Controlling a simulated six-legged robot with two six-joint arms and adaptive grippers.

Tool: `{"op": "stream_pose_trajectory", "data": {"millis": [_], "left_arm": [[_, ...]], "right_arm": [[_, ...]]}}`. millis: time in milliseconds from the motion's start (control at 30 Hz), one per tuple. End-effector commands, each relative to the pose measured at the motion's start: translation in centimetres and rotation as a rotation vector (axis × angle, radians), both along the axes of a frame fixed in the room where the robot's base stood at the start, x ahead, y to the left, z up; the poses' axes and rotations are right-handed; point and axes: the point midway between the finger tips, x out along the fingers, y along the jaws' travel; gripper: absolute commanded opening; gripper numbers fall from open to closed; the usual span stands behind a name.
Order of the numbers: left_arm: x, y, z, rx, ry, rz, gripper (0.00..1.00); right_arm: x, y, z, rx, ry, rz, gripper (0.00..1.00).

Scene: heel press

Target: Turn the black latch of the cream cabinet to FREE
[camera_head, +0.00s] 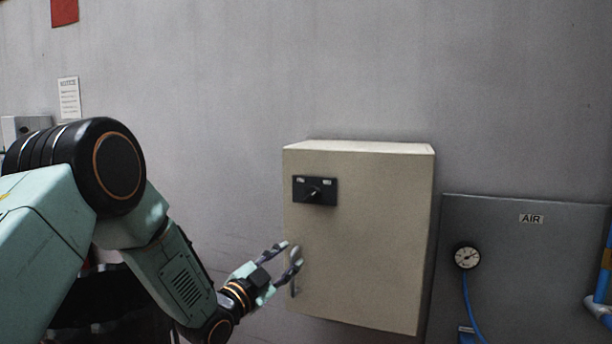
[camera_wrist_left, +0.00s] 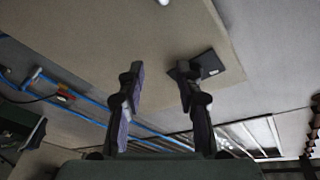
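The cream cabinet (camera_head: 375,260) hangs on the grey wall, its door closed in the head view. The black latch (camera_head: 315,191) sits on a dark plate at the upper left of its front; the labels are too small to read and the knob's exact direction is unclear. My left gripper (camera_head: 291,254) is open and empty, below the latch, in front of the door's lower left. In the left wrist view the dark latch plate (camera_wrist_left: 210,65) shows beyond the right fingertip, and the fingers stand well apart. My right gripper is not in view.
A small handle (camera_head: 294,287) shows on the door's left side, partly behind my gripper. A grey AIR panel (camera_head: 540,260) with a round gauge (camera_head: 467,257) and blue hose stands to the right. A notice (camera_head: 69,98) hangs at the left. The wall above the cabinet is clear.

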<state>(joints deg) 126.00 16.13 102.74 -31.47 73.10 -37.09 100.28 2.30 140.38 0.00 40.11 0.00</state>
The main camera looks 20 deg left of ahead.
Motion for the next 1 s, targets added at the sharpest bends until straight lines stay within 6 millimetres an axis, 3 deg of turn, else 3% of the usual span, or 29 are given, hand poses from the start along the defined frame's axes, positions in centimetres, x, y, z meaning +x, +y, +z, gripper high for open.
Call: {"op": "stream_pose_trajectory", "data": {"millis": [33, 100, 200, 367, 800, 1000], "left_arm": [[0.5, 0.3, 3.5, 0.018, -0.054, -0.003, 0.35], [0.8, 0.5, 6.0, 0.04, -0.111, -0.007, 0.35], [1.1, 0.6, 8.2, 0.062, -0.163, -0.011, 0.35], [1.7, 0.4, 9.1, 0.074, -0.186, -0.013, 0.35], [6.9, -1.7, 10.6, 0.071, -0.184, -0.014, 0.35], [8.1, -2.0, 10.9, 0.069, -0.183, -0.013, 0.35]], "right_arm": [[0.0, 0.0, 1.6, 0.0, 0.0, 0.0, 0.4], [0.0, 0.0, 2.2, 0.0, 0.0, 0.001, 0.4], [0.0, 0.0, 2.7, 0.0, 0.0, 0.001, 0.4], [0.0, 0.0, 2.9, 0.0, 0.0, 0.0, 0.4], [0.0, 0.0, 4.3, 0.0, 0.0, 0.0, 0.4], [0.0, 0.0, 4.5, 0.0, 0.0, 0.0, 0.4]]}}
